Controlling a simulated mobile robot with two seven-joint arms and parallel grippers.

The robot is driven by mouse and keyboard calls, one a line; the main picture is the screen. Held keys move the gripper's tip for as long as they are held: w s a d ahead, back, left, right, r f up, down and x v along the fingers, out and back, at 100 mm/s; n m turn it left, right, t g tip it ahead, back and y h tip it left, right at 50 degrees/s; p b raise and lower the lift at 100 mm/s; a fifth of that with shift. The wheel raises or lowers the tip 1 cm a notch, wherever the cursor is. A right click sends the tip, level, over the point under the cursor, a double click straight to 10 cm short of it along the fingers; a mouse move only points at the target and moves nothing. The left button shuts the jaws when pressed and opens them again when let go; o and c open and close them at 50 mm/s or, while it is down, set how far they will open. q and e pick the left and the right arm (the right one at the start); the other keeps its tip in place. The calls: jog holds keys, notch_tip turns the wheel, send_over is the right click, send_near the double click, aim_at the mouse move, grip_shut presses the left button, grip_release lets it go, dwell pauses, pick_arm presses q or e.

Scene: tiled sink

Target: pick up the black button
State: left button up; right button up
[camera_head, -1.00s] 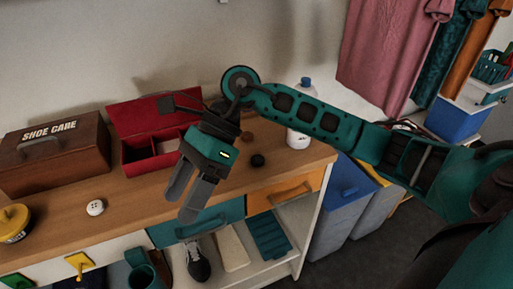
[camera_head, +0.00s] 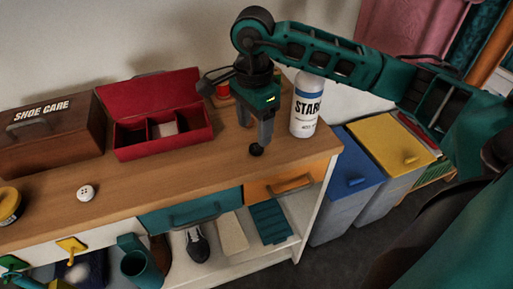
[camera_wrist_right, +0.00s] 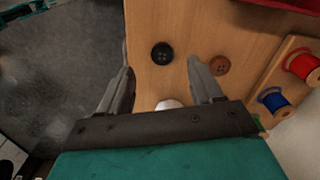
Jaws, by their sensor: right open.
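The black button (camera_head: 256,150) lies flat on the wooden counter near its front edge in the head view. It also shows in the right wrist view (camera_wrist_right: 162,52), round and dark, just beyond the gap between the fingertips. My right gripper (camera_head: 263,138) points down right over the button, with its fingers apart and nothing held. In the right wrist view the open fingers (camera_wrist_right: 160,70) frame the button's side of the counter, and the button appears nearly centred between them. I cannot tell the exact height of the tips above the counter. My left gripper is not in view.
A white starch bottle (camera_head: 305,105) stands close right of the gripper. A brown button (camera_wrist_right: 220,65) and a rack of thread spools (camera_wrist_right: 303,66) are nearby. An open red box (camera_head: 160,140), a shoe care box (camera_head: 55,140) and a white button (camera_head: 86,193) are left.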

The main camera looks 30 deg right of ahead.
aim_at(255, 147)
jog(key=shift+w+d+f, duration=0.1)
jog(key=shift+f, duration=1.4)
jog(key=shift+d+f, duration=0.1)
jog(key=shift+f, duration=1.35)
jog(key=c, duration=1.1)
jog(key=shift+r, duration=0.1)
notch_tip(255, 147, up, 19)
jog(key=p, duration=0.2)
jog(key=a+f+n, duration=0.7)
jog(key=f+n, duration=0.4)
jog(key=n, duration=0.6)
jog(key=shift+s, duration=0.35)
